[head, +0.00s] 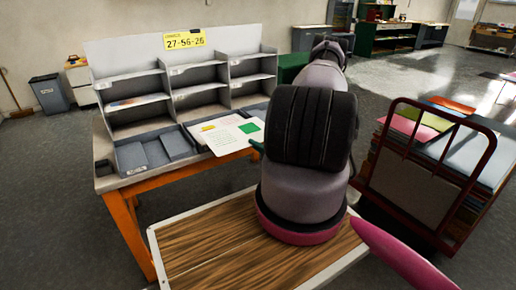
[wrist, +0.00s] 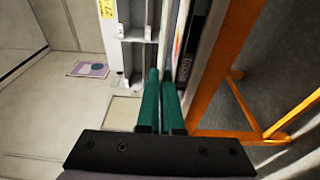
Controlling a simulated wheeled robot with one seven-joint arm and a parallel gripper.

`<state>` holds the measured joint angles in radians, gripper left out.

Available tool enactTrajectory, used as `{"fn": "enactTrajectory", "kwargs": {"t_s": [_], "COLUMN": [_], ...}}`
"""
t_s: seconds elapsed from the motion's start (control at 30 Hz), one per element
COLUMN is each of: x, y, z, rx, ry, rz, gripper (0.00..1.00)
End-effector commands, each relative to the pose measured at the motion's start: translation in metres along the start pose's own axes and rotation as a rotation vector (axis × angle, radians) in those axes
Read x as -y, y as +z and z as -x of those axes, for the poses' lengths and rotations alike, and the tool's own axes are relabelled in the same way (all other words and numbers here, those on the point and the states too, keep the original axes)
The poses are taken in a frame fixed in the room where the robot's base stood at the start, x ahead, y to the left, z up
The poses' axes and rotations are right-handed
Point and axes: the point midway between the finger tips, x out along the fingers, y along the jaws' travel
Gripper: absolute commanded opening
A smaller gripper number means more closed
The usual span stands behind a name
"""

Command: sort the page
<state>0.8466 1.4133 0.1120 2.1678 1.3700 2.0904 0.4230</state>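The page (head: 222,134) is a white sheet with a green square, a small yellow-orange mark and lines of print. In the head view it is above the front trays of the sorting rack (head: 196,87) and juts past the table's front edge. My gripper (head: 257,146) is mostly hidden behind my arm there; a teal fingertip shows at the page's right edge. In the wrist view my gripper (wrist: 161,75) has its two teal fingers close together, with a thin pale sheet edge-on at their tips. It appears shut on the page.
The rack stands on an orange-legged table (head: 184,176) with grey trays (head: 150,150) along its front. A yellow number sign (head: 185,40) tops it. A cart with coloured boards (head: 455,150) is at right. A grey bin (head: 49,94) stands at back left.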

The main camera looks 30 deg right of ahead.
Motion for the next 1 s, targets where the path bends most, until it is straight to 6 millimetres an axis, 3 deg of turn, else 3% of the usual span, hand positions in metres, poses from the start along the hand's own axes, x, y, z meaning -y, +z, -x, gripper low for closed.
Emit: {"fn": "enactTrajectory", "kwargs": {"t_s": [1.0], "x": [-0.001], "y": [0.031], "z": [-0.161], "rx": [-0.002], "ry": [0.002], "rz": [0.003], "gripper": [0.0]}}
